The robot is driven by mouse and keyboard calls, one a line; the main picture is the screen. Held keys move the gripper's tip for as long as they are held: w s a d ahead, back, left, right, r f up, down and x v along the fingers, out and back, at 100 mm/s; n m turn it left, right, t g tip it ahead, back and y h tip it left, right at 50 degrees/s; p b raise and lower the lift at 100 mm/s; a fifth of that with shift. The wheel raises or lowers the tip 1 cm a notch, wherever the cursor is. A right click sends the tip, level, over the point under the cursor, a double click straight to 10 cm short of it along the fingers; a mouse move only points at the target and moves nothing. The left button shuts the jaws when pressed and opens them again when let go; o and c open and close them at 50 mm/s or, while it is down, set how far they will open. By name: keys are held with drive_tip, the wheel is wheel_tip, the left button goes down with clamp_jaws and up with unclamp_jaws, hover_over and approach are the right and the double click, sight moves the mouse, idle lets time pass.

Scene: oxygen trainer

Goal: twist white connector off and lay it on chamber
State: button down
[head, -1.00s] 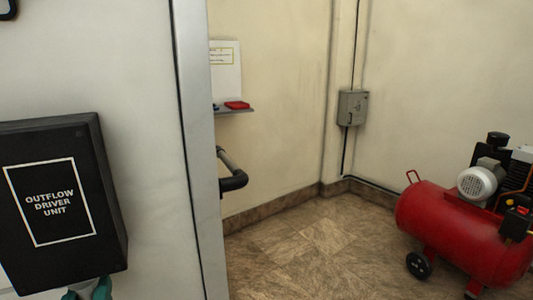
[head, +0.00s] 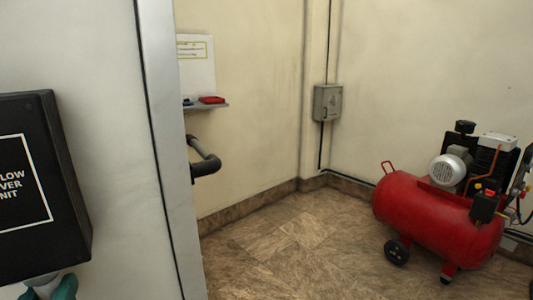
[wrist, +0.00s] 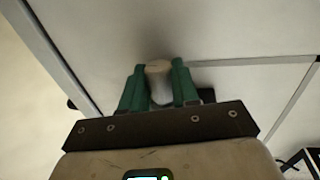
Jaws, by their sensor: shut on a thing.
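The white connector (wrist: 158,86) sits between the two green fingers of my gripper (wrist: 158,72) in the wrist view, and the fingers are shut on it. Its pale round end points away from me, near a light panel. In the head view, a small part of the white connector (head: 46,284) and a green finger (head: 66,288) show at the bottom left, just below the black outflow driver unit (head: 35,185). Whether the connector is still joined to anything cannot be told. No chamber can be made out for sure.
A light wall with a metal edge (head: 165,150) stands right of the black unit. Beyond it are a dark pipe (head: 204,160), a small shelf (head: 205,106), a grey wall box (head: 328,101) and a red compressor (head: 435,215). The tiled floor (head: 300,250) between them is clear.

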drive_tip(key=shift+f+b, duration=1.05)
drive_tip(key=shift+f, duration=0.3)
drive_tip(key=d+v, duration=0.1)
drive_tip(key=v, duration=0.8)
drive_tip(key=shift+d+p, duration=0.3)
drive_tip(key=shift+d, duration=0.2)
